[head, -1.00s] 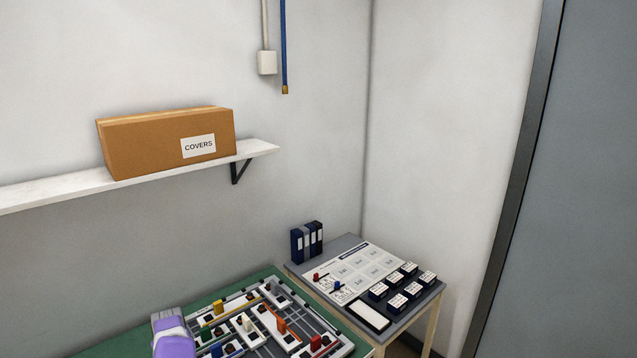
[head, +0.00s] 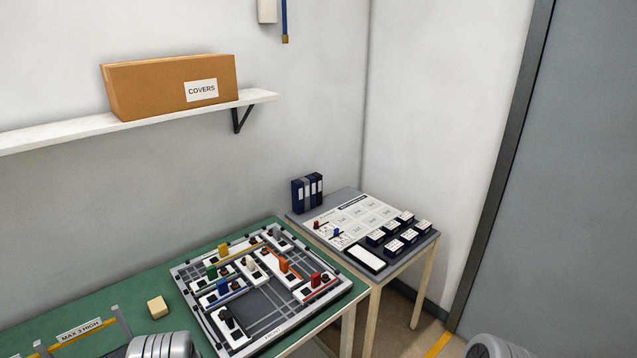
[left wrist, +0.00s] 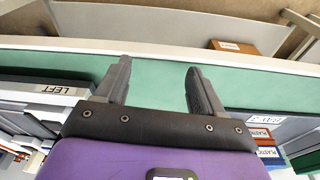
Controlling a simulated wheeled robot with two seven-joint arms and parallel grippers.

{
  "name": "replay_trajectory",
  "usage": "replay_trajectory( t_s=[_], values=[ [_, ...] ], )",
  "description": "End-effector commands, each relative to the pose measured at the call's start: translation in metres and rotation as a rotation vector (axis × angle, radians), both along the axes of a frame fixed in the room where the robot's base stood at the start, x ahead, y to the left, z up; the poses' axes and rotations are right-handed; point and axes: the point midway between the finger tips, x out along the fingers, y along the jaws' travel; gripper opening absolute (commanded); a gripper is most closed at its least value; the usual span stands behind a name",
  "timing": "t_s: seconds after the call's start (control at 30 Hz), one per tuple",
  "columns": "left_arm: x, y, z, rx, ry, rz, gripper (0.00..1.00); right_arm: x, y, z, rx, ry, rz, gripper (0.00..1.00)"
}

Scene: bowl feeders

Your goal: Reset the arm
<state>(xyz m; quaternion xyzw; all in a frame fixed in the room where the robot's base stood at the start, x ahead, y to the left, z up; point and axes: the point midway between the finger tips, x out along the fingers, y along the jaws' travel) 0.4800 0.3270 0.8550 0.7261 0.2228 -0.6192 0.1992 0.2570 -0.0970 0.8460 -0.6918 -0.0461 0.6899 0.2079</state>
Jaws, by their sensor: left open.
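My left gripper (left wrist: 155,85) shows in the left wrist view. Its two dark fingers are spread wide with nothing between them. Beyond them is a green surface (left wrist: 150,68) with a pale edge. In the head view no gripper fingers show; a grey ribbed part at the bottom left looks like part of my arm. My right gripper is not in view.
A board with coloured pieces (head: 270,335) lies on the green table (head: 120,305), beside a cream block (head: 157,307). A side table (head: 412,262) holds small labelled boxes (head: 394,247). A COVERS carton (head: 150,90) sits on the shelf (head: 60,135).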

Motion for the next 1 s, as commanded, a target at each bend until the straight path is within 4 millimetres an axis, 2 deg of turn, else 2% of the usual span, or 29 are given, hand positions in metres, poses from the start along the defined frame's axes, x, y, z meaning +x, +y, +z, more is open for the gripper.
replay_trajectory(
  t_s=[0.03,0.17,0.2,0.3,0.4,0.5,0.6,0.7,1.0],
  values=[
    [-0.024,-0.020,-0.031,-0.033,0.026,-0.025,0.68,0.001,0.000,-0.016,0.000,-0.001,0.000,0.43],
    [-0.081,-0.078,-0.078,-0.120,0.059,-0.117,0.68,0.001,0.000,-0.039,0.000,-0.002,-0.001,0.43],
    [-0.101,-0.099,-0.089,-0.152,0.066,-0.149,0.68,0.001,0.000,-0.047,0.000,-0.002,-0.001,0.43],
    [-0.145,-0.147,-0.104,-0.232,0.070,-0.235,0.68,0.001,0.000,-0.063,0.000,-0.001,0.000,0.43],
    [-0.180,-0.186,-0.107,-0.304,0.061,-0.307,0.68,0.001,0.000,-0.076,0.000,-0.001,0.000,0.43],
    [-0.204,-0.212,-0.103,-0.356,0.046,-0.359,0.68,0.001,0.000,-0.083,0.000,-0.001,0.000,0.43],
    [-0.217,-0.226,-0.098,-0.386,0.036,-0.389,0.68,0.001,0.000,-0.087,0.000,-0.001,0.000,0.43],
    [-0.221,-0.230,-0.095,-0.396,0.031,-0.398,0.68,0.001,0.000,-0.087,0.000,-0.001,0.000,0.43],
    [-0.221,-0.230,-0.095,-0.396,0.032,-0.398,0.68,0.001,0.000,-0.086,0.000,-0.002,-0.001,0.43]
  ],
)
